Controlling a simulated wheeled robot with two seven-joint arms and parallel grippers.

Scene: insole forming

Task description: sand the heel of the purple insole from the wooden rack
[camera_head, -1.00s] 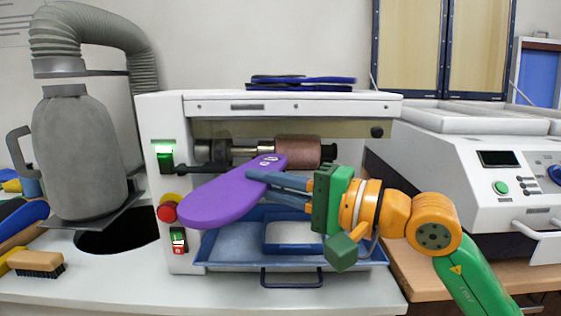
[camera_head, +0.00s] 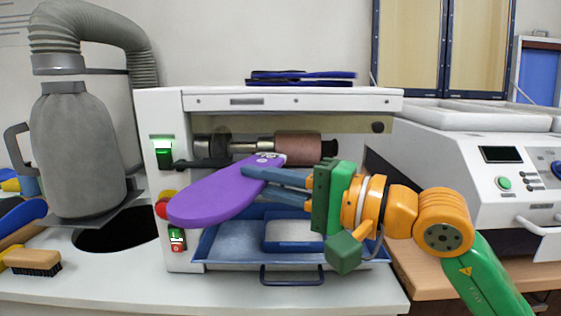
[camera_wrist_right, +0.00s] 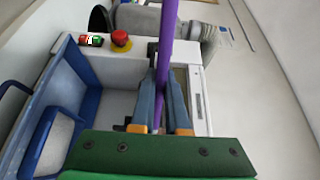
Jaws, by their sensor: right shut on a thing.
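The purple insole (camera_head: 212,196) is held in front of the sanding machine (camera_head: 290,103). My right gripper (camera_head: 252,176) is shut on it near its narrower end, which shows pale marks and points toward the sanding drum (camera_head: 298,147). The broad end points to the lower left. The insole overlaps the drum's lower left in the head view, but I cannot tell whether they touch. In the right wrist view, the insole (camera_wrist_right: 166,50) stands edge-on between the fingers (camera_wrist_right: 161,104). My left gripper is not in view.
A blue tray (camera_head: 222,247) sits below the drum. A green-lit switch (camera_head: 163,152) and a red button (camera_head: 161,209) are on the machine's left side. Dark insoles (camera_head: 300,79) lie on top. A brush (camera_head: 33,261) lies at the left, near a grey dust bag (camera_head: 78,155).

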